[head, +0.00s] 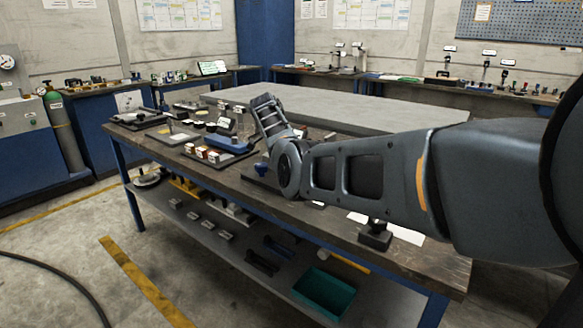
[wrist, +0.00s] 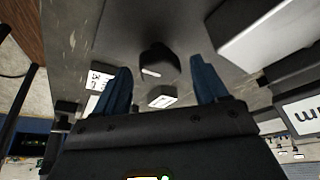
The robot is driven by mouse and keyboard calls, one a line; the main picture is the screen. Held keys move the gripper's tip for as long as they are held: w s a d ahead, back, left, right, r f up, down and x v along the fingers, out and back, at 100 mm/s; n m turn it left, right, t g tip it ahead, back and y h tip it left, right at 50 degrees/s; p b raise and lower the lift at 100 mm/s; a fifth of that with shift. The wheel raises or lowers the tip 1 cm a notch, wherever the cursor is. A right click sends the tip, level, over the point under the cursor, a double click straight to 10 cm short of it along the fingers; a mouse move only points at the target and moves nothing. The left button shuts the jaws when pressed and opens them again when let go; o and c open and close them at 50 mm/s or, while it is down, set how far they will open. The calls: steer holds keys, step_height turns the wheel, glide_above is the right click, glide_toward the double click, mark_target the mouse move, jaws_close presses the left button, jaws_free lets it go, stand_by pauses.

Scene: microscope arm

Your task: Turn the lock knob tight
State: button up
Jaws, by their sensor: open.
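In the wrist view a dark round knob (wrist: 158,58) with a white line mark stands out from a grey surface (wrist: 190,22). I take it for the lock knob. My gripper (wrist: 163,72) is open, with one blue finger on each side of the knob in the picture. Gaps show between the knob and both fingers, and I cannot tell how deep the fingers reach. In the head view my arm covers this part of the workbench, and I cannot make out the knob there.
Small white labels (wrist: 162,97) lie near the fingers, and a pale block (wrist: 268,35) is at the upper right. In the head view the workbench (head: 345,222) carries trays and small parts at its left. A black stand (head: 375,237) is near its front edge.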

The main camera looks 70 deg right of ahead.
steer(key=v, duration=0.7)
steer(key=shift+r, duration=0.4)
steer(key=shift+w, duration=0.1)
